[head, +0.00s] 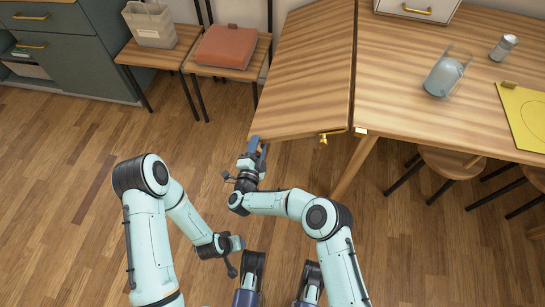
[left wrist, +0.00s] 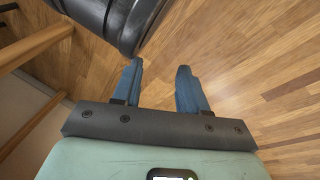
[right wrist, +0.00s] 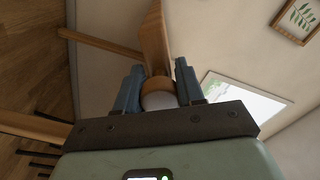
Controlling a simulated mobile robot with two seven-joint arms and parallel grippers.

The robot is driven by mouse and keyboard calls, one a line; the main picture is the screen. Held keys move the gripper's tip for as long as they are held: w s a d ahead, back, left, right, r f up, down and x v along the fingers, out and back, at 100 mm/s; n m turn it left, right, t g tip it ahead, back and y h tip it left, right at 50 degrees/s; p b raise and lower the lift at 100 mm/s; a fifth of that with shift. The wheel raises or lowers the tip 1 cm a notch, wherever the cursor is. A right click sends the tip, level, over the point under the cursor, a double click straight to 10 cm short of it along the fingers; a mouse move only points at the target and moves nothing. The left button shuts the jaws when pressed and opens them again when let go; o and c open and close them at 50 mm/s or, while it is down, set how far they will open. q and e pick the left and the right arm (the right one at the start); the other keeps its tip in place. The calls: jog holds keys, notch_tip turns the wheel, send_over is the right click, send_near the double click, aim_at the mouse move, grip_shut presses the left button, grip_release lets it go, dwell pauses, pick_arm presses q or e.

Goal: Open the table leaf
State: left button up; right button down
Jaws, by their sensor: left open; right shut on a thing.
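The wooden table leaf (head: 305,70) hangs on the left side of the table (head: 410,110), with a dark seam between them. It looks raised, near the level of the top; its exact tilt is hard to tell. My right gripper (head: 258,147) is at the leaf's near left corner, shut on its edge. In the right wrist view the leaf (right wrist: 155,38) shows edge-on between the two blue fingers (right wrist: 158,85). My left gripper (head: 238,243) is low over the floor, apart from the leaf. Its fingers (left wrist: 160,85) are open and empty in the left wrist view.
A brass latch (head: 323,137) sits at the leaf's near edge. A glass jar (head: 447,74), a shaker (head: 503,47) and a yellow mat (head: 526,112) are on the table. Stools (head: 452,162) stand beneath. Chairs holding a bag (head: 151,24) and red case (head: 225,46) stand left.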

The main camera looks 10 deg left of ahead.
pick_arm(q)
jog(key=shift+g+h, duration=0.4)
jog(key=shift+s+d+r+p, duration=0.45)
jog(key=shift+r+p, duration=0.1)
jog(key=shift+r, duration=0.2)
jog(key=shift+s+d+r+p, duration=0.45)
jog(key=shift+r+p, duration=0.1)
jog(key=shift+r, duration=0.25)
jog(key=shift+s+d+r+p, duration=0.35)
jog(key=shift+s+r+p, duration=0.15)
jog(key=shift+r, duration=0.25)
pick_arm(e)
jog(key=a+r+m, duration=0.2)
jog(key=r+m, duration=0.1)
jog(key=r, duration=0.5)
jog(key=a+r+m, duration=0.2)
jog(key=r+m, duration=0.1)
jog(key=r, duration=0.5)
jog(key=shift+r, duration=0.35)
jog(key=shift+r, duration=0.15)
jog(key=c, duration=0.8)
grip_release()
jog(key=shift+o, duration=0.4)
jog(key=shift+s, duration=0.1)
jog(key=shift+d+f, duration=0.15)
jog(key=shift+f, duration=0.05)
